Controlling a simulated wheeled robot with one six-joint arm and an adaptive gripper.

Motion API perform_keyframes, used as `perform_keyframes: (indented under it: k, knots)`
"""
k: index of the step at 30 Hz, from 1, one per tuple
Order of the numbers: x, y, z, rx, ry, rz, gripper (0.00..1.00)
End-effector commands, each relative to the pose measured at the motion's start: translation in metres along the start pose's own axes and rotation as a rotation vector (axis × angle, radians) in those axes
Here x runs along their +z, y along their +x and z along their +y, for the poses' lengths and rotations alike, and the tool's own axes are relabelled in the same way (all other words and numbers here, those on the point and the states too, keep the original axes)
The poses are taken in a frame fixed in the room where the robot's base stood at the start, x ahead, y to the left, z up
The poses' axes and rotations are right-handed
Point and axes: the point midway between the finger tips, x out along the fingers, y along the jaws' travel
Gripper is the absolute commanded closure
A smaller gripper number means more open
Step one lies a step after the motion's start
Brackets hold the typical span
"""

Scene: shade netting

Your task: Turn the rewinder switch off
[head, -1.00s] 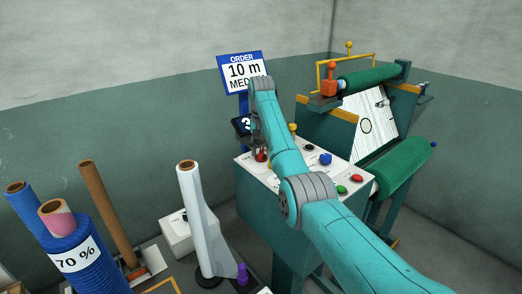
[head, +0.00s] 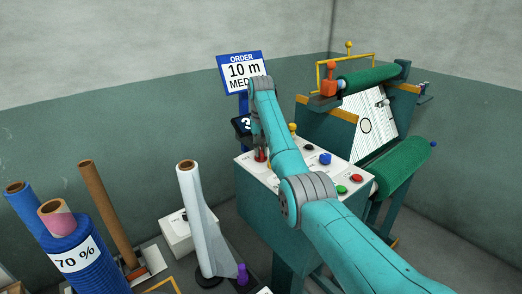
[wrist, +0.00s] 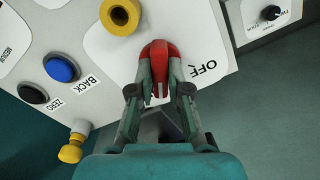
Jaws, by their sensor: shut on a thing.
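The red rewinder switch (wrist: 160,52) sits on the white top of the teal control cabinet, beside a printed OFF label (wrist: 207,69) in the wrist view. My gripper (wrist: 160,88) is shut on the red switch, one finger on each side. In the head view my gripper (head: 262,142) reaches down at the cabinet's far left corner. There only a little of the red switch (head: 261,157) shows below the fingers. The other end of the switch's label is hidden, and I cannot tell its exact position.
Near the switch are a yellow round knob (wrist: 120,15), a blue button (wrist: 62,68) and a black button (wrist: 32,93). Green and red buttons (head: 356,177) lie on the cabinet's near right. The order sign (head: 242,73) stands behind. Film rolls (head: 195,225) stand at left.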

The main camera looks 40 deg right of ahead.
Motion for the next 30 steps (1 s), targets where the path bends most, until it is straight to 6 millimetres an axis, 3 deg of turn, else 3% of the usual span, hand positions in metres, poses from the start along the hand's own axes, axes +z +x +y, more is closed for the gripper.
perform_keyframes:
  k: [30]
  knots:
    - [0.0001,0.0003,0.0001,0.000,-0.958,-0.001,1.00]
